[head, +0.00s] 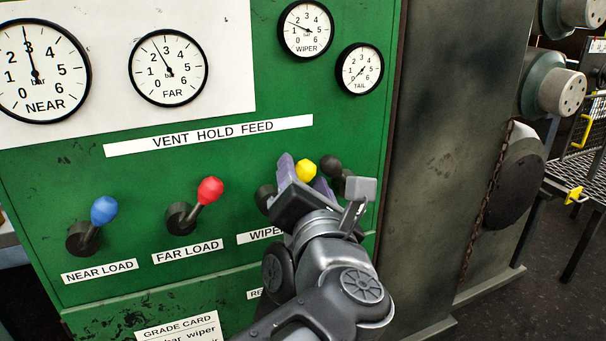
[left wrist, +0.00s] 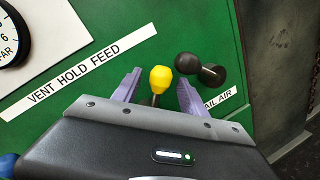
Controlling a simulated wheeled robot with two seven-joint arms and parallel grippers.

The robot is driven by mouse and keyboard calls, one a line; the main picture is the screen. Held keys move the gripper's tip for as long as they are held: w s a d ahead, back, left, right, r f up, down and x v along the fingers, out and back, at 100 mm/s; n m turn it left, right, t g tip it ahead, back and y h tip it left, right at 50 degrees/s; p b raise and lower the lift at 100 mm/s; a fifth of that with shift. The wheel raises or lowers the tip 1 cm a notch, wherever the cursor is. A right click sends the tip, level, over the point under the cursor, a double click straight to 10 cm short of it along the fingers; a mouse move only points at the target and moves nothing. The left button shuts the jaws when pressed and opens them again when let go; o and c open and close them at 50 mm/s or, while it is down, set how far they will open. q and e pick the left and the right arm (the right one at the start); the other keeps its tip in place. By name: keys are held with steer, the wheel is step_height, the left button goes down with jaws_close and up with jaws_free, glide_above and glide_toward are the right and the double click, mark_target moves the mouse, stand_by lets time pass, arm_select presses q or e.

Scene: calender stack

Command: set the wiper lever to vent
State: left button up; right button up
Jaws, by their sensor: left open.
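The wiper lever has a yellow knob (head: 306,169), and its label on the green panel is partly hidden by my gripper in the head view. The knob tilts up and to the right, much like the blue and red ones. In the left wrist view the yellow knob (left wrist: 161,79) stands between the two purple fingers of my left gripper (left wrist: 157,88). The fingers are open, with a gap on both sides of the knob. My left gripper (head: 306,176) covers most of the lever's shaft in the head view. My right gripper is out of view.
A black-knobbed lever (head: 331,164) is close right of the yellow one, near my right-hand finger. The red lever (head: 209,190) and blue lever (head: 103,210) are to the left. A strip reading VENT HOLD FEED (head: 208,135) is above. The wiper gauge (head: 306,28) reads about 2.

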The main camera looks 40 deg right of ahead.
arm_select(q)
steer(key=shift+w+d, duration=0.35)
steer(key=shift+w, duration=0.25)
jaws_close()
stand_by(1.1)
